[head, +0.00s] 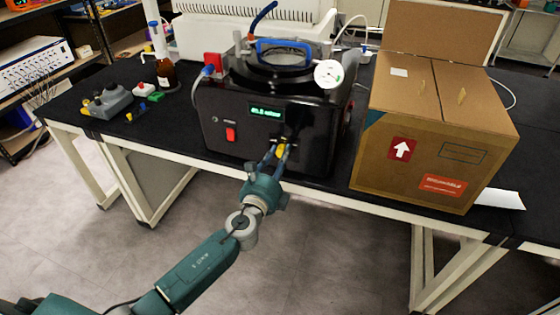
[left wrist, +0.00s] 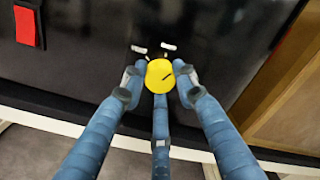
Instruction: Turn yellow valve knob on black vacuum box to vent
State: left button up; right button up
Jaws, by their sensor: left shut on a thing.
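The black vacuum box (head: 222,124) stands on the dark bench top, with a lit green display and a red switch on its front. The yellow valve knob (left wrist: 160,76) is on the box's lower front and has a dark line slanting up to the right. Two white marks sit just above it. My left gripper (head: 280,150) reaches the box's front from below. In the left wrist view its blue fingers (left wrist: 157,84) close around the knob from the left, right and below. In the head view the fingers partly hide the knob. My right gripper is not in view.
A cardboard box (head: 430,135) stands close to the right of the vacuum box. A brown bottle (head: 166,75) and small grey equipment (head: 110,102) stand to the left. The bench's front edge runs below the vacuum box, with open floor in front.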

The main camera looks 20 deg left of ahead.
pick_arm(q)
jog(key=n+b, duration=0.1)
jog(key=n, duration=1.7)
jog(key=shift+d, duration=0.2)
dwell(0.4)
jog(key=o, duration=1.1)
jog(key=shift+r, duration=0.1)
jog(key=shift+o, duration=0.2)
jog(key=s, duration=1.2)
jog(key=shift+a, duration=0.15)
